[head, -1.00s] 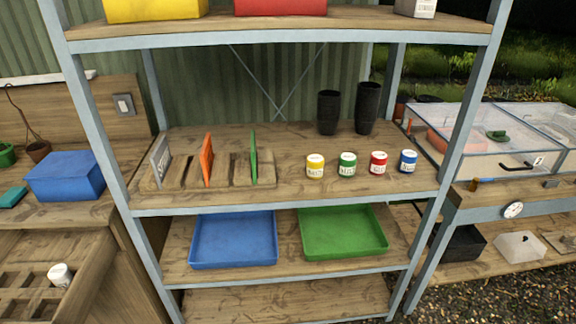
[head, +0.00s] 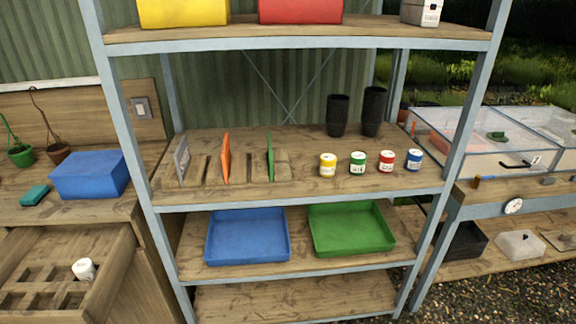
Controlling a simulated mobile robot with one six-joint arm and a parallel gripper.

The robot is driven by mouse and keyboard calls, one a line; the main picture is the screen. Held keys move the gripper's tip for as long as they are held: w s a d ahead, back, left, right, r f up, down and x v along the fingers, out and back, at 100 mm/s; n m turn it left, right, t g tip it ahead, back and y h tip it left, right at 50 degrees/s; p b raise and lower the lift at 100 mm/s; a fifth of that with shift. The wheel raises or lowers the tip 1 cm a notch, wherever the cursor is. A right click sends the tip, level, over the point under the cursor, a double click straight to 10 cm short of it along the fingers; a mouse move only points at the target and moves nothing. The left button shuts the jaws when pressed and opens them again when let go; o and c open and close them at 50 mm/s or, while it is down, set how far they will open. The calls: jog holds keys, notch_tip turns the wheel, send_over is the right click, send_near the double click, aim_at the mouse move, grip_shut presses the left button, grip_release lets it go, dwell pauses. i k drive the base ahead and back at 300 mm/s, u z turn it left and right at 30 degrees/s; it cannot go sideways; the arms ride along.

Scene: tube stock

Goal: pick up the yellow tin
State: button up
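The yellow tin (head: 327,165) stands upright on the middle shelf, near its front edge. It has a white label band and a pale lid. It is the leftmost in a row of small tins, with the green tin (head: 358,162) to its right, then the red tin (head: 386,160) and the blue tin (head: 414,160). There are gaps between the tins, and nothing covers the yellow one. My gripper is not in view.
A slotted wooden rack (head: 208,168) with upright panels stands left of the tins. Two black pots (head: 338,115) stand behind them. The blue tray (head: 248,252) and green tray (head: 352,246) lie one shelf below. The shelf's right post (head: 468,120) stands beyond the blue tin.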

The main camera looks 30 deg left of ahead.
aim_at(328, 161)
jog(key=u, duration=0.1)
jog(key=k, duration=0.25)
jog(key=u, duration=2.1)
jog(key=k, duration=0.7)
jog(key=z, duration=0.3)
jog(key=i, duration=1.7)
jog(key=u, duration=0.3)
